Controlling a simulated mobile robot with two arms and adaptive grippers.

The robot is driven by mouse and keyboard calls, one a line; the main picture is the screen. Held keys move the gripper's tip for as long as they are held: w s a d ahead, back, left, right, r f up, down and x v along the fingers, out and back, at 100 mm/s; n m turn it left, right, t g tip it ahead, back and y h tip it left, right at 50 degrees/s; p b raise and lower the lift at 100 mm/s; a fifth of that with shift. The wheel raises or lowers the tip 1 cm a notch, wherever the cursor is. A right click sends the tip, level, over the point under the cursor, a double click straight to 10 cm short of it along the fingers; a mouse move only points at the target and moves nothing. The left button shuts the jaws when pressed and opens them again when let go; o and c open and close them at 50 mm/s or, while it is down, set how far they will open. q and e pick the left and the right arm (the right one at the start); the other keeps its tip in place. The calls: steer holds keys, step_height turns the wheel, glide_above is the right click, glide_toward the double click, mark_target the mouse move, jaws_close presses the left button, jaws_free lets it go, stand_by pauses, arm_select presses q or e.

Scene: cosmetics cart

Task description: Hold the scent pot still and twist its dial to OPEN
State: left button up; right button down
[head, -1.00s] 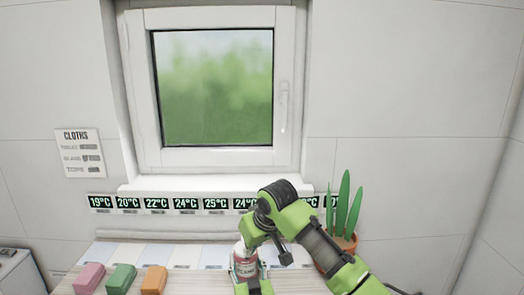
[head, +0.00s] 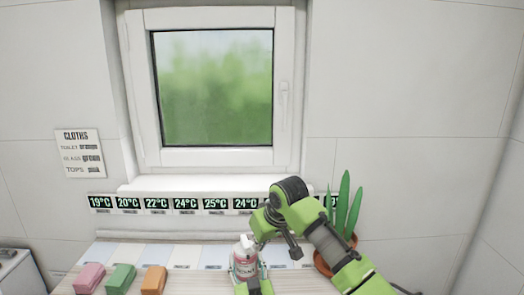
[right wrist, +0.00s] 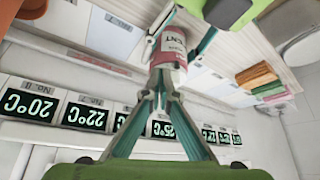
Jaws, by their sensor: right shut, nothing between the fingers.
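The scent pot (head: 246,265), white with a red-pink band, stands upright at the front of the counter. Its pale top (head: 244,242) shows in the head view, but I cannot read any dial marking. My left gripper (head: 250,284) is low at the front, its fingers on both sides of the pot, closed around its body. My right gripper (head: 262,238) is beside the pot's top, to its right, its fingers mostly hidden by its own body. In the right wrist view, its fingertips (right wrist: 162,72) meet, empty, in front of the pot (right wrist: 170,48); I cannot tell whether they touch it.
A potted plant (head: 345,225) stands close to my right arm. Pink (head: 89,278), green (head: 121,280) and orange (head: 154,280) blocks lie at the left of the counter. A row of temperature labels (head: 185,204) runs along the back, below the window.

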steer(key=shift+d, duration=0.1)
stand_by(0.6)
glide_toward(248, 250)
steer(key=shift+w+d, duration=0.75)
steer(key=shift+w, duration=0.8)
steer(key=shift+s+a+f, duration=0.3)
steer(key=shift+a+f, duration=0.35)
steer(key=shift+f, duration=0.35)
steer(key=shift+s+a+f, duration=0.3)
steer(key=shift+a+f, duration=0.3)
steer(key=shift+f, duration=0.45)
steer(key=shift+s+a+f, duration=0.3)
steer(key=shift+a+f, duration=0.35)
steer(key=shift+f, duration=0.35)
